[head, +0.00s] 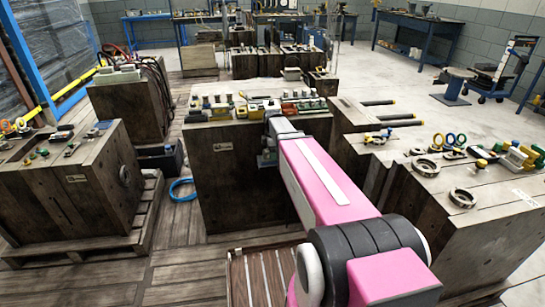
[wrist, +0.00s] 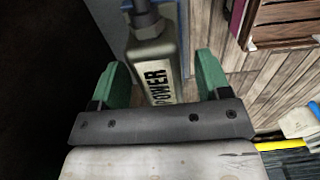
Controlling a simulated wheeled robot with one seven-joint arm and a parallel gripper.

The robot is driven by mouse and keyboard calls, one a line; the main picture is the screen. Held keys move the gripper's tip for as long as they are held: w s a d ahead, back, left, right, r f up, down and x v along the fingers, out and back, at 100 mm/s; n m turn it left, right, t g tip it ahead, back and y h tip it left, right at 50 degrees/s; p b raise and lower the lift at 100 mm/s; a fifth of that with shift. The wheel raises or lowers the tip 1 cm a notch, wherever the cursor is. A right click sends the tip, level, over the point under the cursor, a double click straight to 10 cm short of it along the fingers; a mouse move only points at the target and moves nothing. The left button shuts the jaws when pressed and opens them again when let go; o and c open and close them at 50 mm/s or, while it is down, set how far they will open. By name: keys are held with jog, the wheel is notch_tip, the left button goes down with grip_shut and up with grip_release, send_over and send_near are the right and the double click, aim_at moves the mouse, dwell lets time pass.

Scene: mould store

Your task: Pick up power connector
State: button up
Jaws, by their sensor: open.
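The power connector (wrist: 152,62) is a grey-beige block with the black word POWER on its face. In the wrist view it sits at the upper middle, with a dark round cable end at its top. My gripper (wrist: 163,77) is open, with one green finger on each side of the connector. A gap shows on both sides, wider on the right. In the head view my gripper (head: 268,150) is at the front of the middle wooden block, partly hidden by my pink arm. I cannot pick out the connector there.
The middle wooden block (head: 238,190) carries several small coloured parts on top. Another block with rings (head: 440,220) stands close on the right, and one on a pallet (head: 75,200) on the left. A blue cable coil (head: 183,189) lies on the plank floor. Open floor lies at the far right.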

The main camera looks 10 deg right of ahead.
jog(key=shift+f, duration=0.6)
jog(key=c, duration=1.1)
jog(key=shift+r, duration=0.1)
